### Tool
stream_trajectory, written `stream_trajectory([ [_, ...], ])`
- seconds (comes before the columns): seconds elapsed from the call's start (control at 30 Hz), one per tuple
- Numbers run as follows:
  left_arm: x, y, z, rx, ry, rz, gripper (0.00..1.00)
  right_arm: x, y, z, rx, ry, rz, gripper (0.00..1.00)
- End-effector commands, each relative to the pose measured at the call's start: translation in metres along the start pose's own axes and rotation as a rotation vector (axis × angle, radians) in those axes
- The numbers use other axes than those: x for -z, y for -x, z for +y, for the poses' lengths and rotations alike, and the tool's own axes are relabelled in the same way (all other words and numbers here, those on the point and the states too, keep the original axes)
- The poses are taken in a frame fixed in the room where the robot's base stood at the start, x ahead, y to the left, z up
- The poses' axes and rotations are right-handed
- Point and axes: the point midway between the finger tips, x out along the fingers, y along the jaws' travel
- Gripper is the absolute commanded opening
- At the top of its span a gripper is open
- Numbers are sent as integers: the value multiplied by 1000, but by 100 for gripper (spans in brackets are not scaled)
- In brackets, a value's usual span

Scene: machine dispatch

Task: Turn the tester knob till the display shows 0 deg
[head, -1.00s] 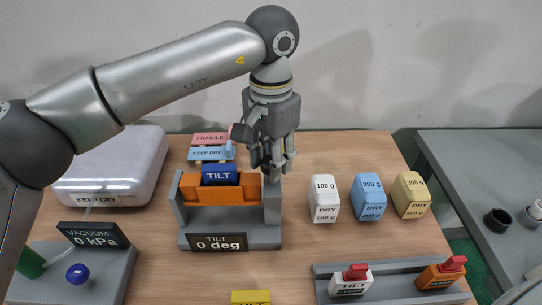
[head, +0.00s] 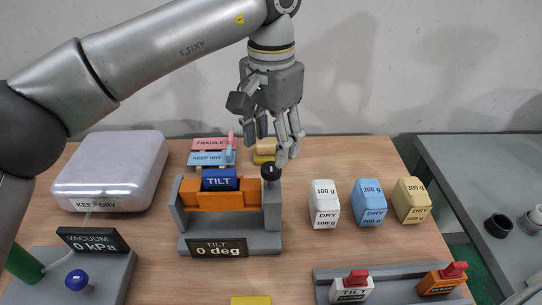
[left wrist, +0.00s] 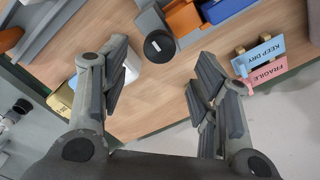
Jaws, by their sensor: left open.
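The tilt tester (head: 232,238) is a grey stand with an orange cradle (head: 220,198) holding a blue block marked TILT (head: 219,179). Its display (head: 216,248) reads "TILT 0 deg". The black knob (head: 271,172) tops the stand's right post, and the cradle looks level. In the left wrist view the knob (left wrist: 159,46) shows a white mark and lies beyond the fingers. My left gripper (head: 270,145) is open and empty above the knob, apart from it. It also shows in the left wrist view (left wrist: 155,95). My right gripper is not in view.
Weights of 100 g (head: 324,204), 200 g (head: 369,201) and 300 g (head: 411,200) stand right of the tester. A vacuum unit (head: 95,242) is at left, and signs (head: 211,158) are behind. A rail with red-topped blocks (head: 395,284) is at front right.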

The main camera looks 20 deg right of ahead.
Motion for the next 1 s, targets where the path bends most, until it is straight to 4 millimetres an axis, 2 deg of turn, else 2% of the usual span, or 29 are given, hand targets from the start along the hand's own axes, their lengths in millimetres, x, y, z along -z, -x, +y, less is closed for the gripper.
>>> stream_trajectory([
  [0.1,0,26,0,2,1,2,56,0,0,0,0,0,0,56],
  [0.3,1,55,0,1,1,2,56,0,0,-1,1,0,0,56],
  [0.47,0,62,0,0,1,0,56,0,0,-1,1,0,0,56],
  [0.87,0,63,0,0,0,0,56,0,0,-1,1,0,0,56],
  [1.0,0,78,-1,0,0,1,56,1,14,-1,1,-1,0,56],
])
